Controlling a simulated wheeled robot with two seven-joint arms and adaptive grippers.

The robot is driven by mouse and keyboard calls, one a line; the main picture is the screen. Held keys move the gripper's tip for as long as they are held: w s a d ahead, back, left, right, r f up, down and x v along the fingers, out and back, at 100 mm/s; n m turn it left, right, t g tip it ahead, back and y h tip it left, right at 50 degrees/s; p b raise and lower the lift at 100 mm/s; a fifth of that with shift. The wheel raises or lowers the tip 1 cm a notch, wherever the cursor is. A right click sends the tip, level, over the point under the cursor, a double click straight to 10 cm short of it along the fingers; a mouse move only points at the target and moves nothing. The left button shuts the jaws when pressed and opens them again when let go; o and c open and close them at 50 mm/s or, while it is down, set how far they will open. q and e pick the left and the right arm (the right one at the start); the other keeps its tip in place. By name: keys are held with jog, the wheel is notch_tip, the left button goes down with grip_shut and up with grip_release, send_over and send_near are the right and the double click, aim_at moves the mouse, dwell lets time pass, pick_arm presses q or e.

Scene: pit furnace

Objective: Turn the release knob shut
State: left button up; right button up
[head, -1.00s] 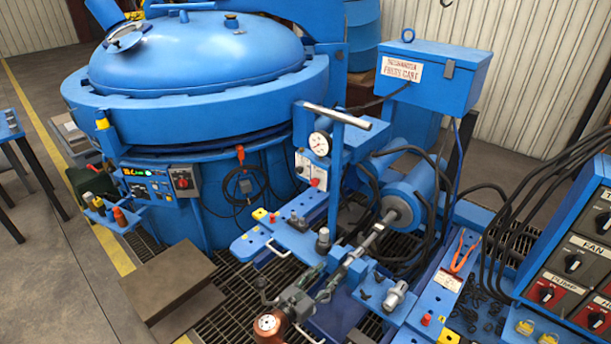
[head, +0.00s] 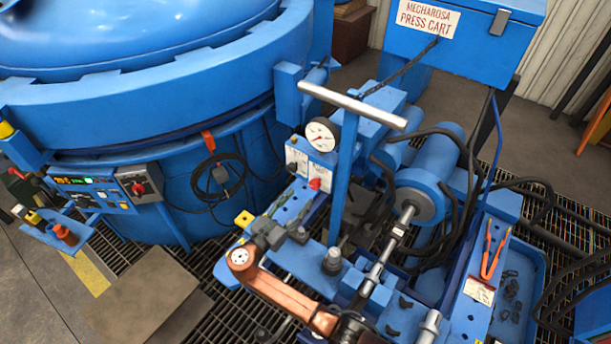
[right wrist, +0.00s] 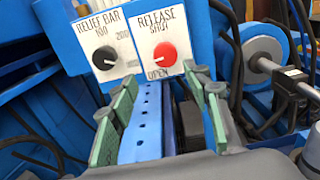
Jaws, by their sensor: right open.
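The release knob (right wrist: 164,53) is round and red on a white plate lettered RELEASE, with SHUT above it and OPEN below. I cannot tell clearly which way it points. It also shows in the head view (head: 315,184), on the front of the press cart below the gauge. My right gripper (right wrist: 163,84) is open and empty, its green-padded fingers spread below and in front of the plate, apart from the knob. In the head view my right gripper (head: 288,218) is above the blue rail, near the panel. My left gripper is out of view.
The black relief bar knob (right wrist: 104,57) is just left of the release plate. A pressure gauge (head: 322,135) and a T-handled lever (head: 350,110) stand above and beside the panel. A perforated blue rail (right wrist: 143,125) runs below. The furnace (head: 190,80) is at left.

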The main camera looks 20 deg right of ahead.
aim_at(313, 187)
jog(key=d, duration=0.1)
jog(key=d+r+b, duration=0.1)
jog(key=d, duration=0.1)
jog(key=shift+w+d+r, duration=0.2)
jog(key=shift+d, duration=0.05)
jog(key=w+d, duration=0.1)
jog(key=w+d+f+b, duration=0.1)
jog(key=w, duration=0.1)
jog(key=shift+d+f, duration=0.15)
jog(key=shift+d, duration=0.05)
jog(key=shift+d+r, duration=0.2)
jog(key=shift+r, duration=0.15)
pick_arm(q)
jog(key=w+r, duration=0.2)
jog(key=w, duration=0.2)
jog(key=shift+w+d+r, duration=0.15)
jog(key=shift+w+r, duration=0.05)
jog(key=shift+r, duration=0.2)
pick_arm(e)
jog(key=shift+w+f, duration=0.15)
jog(key=shift+c, duration=0.4)
jog(key=shift+c, duration=0.8)
jog(key=c, duration=0.9)
